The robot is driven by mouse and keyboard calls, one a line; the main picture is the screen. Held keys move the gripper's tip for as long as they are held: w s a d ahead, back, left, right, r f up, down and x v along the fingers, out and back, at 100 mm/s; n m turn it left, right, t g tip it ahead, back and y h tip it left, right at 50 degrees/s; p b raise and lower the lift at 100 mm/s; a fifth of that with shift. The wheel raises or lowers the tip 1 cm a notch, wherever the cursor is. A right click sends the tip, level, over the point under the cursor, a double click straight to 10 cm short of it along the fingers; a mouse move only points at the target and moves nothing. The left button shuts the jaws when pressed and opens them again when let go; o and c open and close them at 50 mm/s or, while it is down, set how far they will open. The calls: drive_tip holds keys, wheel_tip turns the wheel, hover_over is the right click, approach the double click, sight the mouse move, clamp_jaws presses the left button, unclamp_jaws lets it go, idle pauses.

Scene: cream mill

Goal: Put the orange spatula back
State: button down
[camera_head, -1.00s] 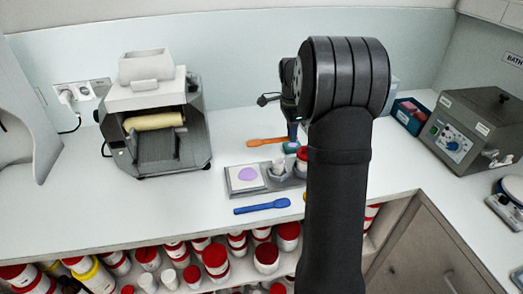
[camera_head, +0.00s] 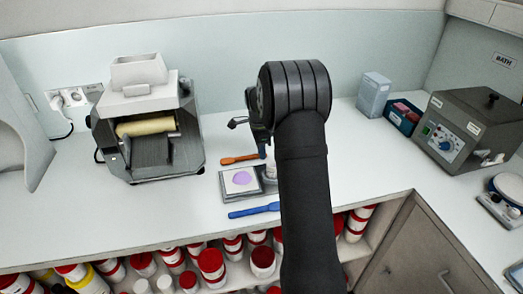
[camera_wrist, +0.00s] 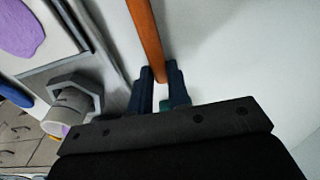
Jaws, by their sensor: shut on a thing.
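The orange spatula (camera_head: 240,159) shows behind the slab in the head view, its left part sticking out from my gripper (camera_head: 262,152). In the wrist view the orange spatula (camera_wrist: 147,38) runs up from between the two dark blue fingers of my gripper (camera_wrist: 162,88), which are shut on it. My arm hides its other end in the head view. A small teal patch shows low between the fingers; I cannot tell what it belongs to. Whether the spatula touches the counter is not clear.
A slab (camera_head: 223,183) with a purple smear lies in front of the spatula, and a blue spatula (camera_head: 253,210) lies before it. A mill (camera_head: 147,125) stands left. A pale box (camera_head: 374,95), blue tray (camera_head: 403,119) and bath unit (camera_head: 470,125) stand right. Jars fill the shelf below.

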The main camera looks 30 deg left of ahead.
drive_tip(key=shift+f, duration=0.1)
drive_tip(key=c, duration=1.4)
unclamp_jaws()
drive_tip(key=shift+o, duration=0.2)
wheel_tip(320, 180, up, 12)
drive_tip(key=shift+s+a, duration=0.25)
drive_tip(key=f, duration=1.1)
drive_tip(key=shift+w+d+f, duration=0.25)
drive_tip(key=shift+w+f, duration=0.05)
drive_tip(key=shift+f, duration=0.05)
drive_tip(key=shift+r, duration=1.7)
